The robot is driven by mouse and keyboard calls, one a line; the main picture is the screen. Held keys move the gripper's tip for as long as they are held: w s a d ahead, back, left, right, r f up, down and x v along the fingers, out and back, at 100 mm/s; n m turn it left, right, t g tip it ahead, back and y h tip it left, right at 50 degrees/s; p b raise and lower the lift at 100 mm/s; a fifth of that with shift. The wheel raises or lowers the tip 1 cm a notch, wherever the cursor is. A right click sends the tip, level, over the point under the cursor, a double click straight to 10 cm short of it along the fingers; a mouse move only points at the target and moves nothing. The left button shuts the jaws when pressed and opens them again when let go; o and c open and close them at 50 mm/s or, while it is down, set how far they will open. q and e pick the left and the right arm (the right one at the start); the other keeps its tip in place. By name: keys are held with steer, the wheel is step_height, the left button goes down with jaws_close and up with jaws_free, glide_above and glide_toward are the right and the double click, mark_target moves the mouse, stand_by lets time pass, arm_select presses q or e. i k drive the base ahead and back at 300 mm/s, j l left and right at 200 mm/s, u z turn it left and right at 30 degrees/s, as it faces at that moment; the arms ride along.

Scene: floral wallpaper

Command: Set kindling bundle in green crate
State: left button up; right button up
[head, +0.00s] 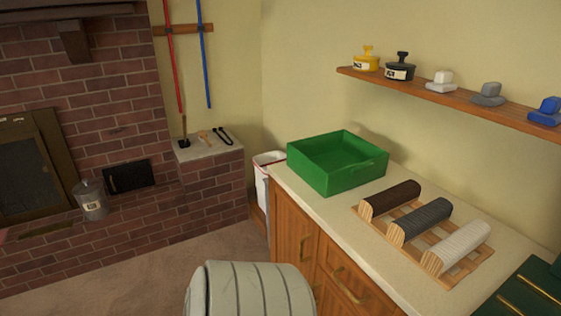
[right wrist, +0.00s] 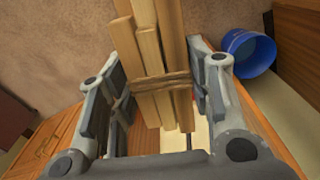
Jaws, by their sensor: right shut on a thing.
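The green crate (head: 350,177) stands on the far end of the pale countertop in the head view. It is open at the top and its visible inside looks empty. The kindling bundle (right wrist: 148,55) shows in the right wrist view as several pale wooden sticks tied with a brown cord. My right gripper (right wrist: 160,88) is shut on the bundle, with a finger on each side of it near the cord. The bundle and my right gripper do not show in the head view, and the crate is not recognisable in the wrist view. My left gripper is in neither view.
Right of the crate on the countertop (head: 300,192), a slatted wooden rack (head: 408,232) holds three log-like rolls. A dark green object (head: 525,295) lies nearer. A shelf (head: 440,98) with small items runs above. A blue bucket (right wrist: 250,52) shows in the wrist view.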

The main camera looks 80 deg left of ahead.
mark_target(324, 167)
steer(key=u, duration=0.4)
steer(key=j+u, duration=0.15)
steer(key=u, duration=0.6)
steer(key=j+u, duration=0.1)
steer(key=u, duration=0.3)
